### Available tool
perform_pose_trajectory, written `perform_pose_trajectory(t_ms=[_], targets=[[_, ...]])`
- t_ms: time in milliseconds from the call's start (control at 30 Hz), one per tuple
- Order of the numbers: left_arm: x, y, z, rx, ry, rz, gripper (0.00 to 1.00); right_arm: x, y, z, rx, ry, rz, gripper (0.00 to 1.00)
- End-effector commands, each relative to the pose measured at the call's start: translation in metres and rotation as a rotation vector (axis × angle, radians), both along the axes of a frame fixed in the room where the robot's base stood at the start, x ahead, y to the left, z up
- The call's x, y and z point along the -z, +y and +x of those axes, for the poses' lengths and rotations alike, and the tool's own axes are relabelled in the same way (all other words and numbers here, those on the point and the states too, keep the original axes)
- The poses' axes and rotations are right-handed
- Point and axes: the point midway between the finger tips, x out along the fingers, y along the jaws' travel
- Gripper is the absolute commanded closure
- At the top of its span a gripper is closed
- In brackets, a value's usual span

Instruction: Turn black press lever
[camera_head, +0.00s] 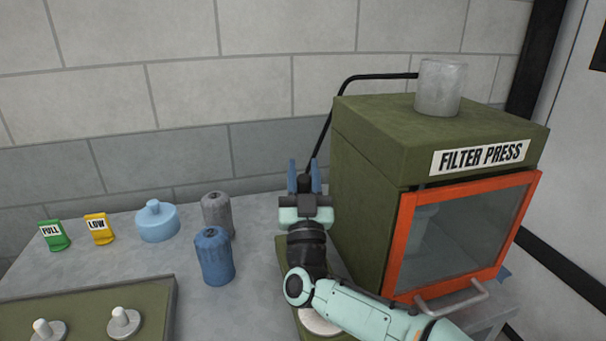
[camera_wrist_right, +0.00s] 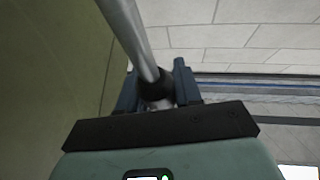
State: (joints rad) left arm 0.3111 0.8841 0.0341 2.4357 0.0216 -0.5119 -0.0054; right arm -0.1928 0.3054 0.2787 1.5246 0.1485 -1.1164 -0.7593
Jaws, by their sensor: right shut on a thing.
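The filter press (camera_head: 365,165) is a green box with an orange-framed glass door, at the right of the head view. Its black press lever (camera_head: 345,84) runs from the top, bends over the left side and slants down behind my right gripper (camera_head: 304,172). The gripper is left of the press. In the right wrist view, the lever's rod (camera_wrist_right: 136,38) looks grey and ends in a dark grip (camera_wrist_right: 157,88) between the two blue fingers of my right gripper (camera_wrist_right: 157,92), shut on it. The lever's lower end is hidden in the head view. My left gripper is not in view.
A green panel (camera_head: 85,310) with white knobs lies in front. A wall closes the back.

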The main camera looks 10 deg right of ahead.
Motion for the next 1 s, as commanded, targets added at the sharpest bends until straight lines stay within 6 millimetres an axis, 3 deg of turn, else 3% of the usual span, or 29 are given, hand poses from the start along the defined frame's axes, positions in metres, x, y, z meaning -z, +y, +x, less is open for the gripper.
perform_pose_trajectory(t_ms=[33,100,467,1000], targets=[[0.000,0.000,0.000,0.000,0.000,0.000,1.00,-0.002,-0.001,-0.001,0.002,-0.004,0.001,0.63],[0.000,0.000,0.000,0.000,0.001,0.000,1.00,-0.001,-0.001,-0.001,0.002,-0.003,0.001,0.45],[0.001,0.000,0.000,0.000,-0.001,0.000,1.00,0.002,0.001,-0.004,0.000,-0.001,0.000,0.45],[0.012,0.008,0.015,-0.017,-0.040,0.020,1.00,0.041,0.010,-0.059,0.001,-0.002,-0.001,0.45]])
